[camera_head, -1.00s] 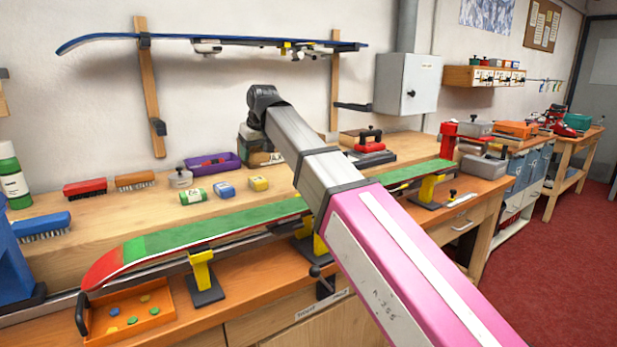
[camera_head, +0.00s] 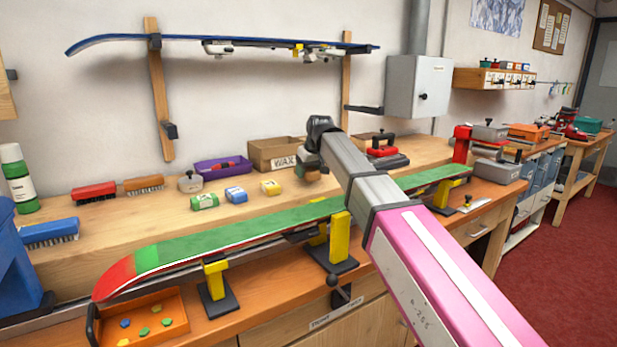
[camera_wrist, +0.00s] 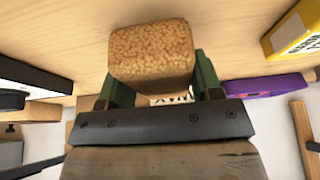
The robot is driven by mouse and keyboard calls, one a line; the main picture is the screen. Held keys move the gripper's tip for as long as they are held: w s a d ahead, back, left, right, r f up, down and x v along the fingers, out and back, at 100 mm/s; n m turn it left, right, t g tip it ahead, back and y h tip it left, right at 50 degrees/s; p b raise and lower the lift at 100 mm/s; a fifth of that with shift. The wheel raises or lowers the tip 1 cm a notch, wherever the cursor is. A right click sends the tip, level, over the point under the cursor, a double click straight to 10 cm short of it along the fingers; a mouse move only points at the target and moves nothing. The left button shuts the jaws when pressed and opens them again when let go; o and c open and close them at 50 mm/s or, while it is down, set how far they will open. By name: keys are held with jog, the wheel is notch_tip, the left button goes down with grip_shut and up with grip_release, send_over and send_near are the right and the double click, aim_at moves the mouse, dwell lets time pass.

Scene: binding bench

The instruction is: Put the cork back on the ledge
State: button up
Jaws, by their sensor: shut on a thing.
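The cork (camera_wrist: 152,55) is a tan, speckled block between the two dark green fingers of my gripper (camera_wrist: 158,88) in the wrist view. My gripper is shut on it. In the head view the cork (camera_head: 312,174) shows small beyond my arm, in front of the wax box, partly hidden by the gripper (camera_head: 309,160). The ledge (camera_head: 130,212) is the raised pale wooden shelf along the wall at the back of the bench. Its wood (camera_wrist: 50,30) fills much of the wrist view behind the cork. I cannot tell whether the cork touches the ledge.
A green ski (camera_head: 230,238) runs along the front.

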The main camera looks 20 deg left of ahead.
jog(key=shift+f, duration=1)
jog(key=shift+f, duration=0.15)
jog(key=o, duration=0.8)
jog(key=shift+o, duration=0.2)
jog(key=v, duration=1.2)
